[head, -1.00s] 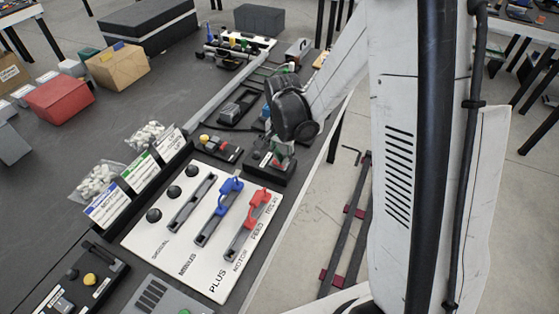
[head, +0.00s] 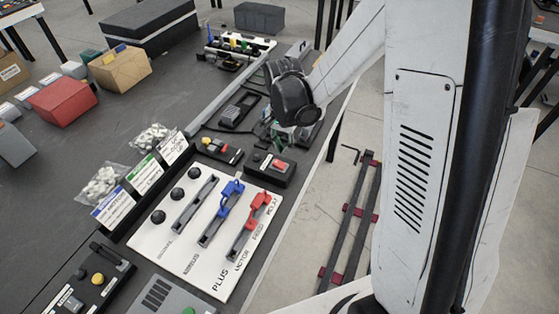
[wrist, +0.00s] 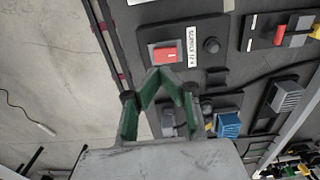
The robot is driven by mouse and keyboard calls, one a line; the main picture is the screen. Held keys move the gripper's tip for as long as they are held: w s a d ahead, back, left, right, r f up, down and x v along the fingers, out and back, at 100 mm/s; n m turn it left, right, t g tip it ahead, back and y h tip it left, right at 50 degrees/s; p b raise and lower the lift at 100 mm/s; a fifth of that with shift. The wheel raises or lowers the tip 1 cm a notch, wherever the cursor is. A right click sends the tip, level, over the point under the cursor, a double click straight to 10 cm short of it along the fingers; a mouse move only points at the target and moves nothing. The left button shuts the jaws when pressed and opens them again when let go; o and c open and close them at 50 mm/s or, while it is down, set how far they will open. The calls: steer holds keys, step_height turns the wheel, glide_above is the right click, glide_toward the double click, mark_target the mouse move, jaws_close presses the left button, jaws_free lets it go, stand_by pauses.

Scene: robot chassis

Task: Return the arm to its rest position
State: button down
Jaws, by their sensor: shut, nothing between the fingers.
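My gripper (head: 275,140) is partly hidden behind my dark wrist joint in the head view. It is above the far right part of the table, just beyond a black box with a red rocker switch (head: 279,164). In the wrist view, the green fingers of my gripper (wrist: 158,72) come together at their tips with nothing between them. The same red switch (wrist: 166,54) shows just past the fingertips there. My white arm fills the right of the head view.
A white panel (head: 150,238) with blue and red lever switches stands near the table's front right edge. Label holders, bags of small parts, boxes and other switch units are on the dark table (head: 75,165). A dark rail frame (head: 350,215) lies beyond the edge, over bare floor.

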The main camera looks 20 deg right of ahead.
steer(key=shift+r, duration=0.4)
steer(key=shift+s+r, duration=0.1)
steer(key=shift+r, duration=0.3)
steer(key=s+r+n+t+b, duration=0.1)
steer(key=s+r+n+t, duration=0.6)
steer(key=s+r, duration=1)
steer(key=shift+s+r+n, duration=0.15)
steer(key=shift+s+n, duration=0.3)
steer(key=shift+n, duration=0.45)
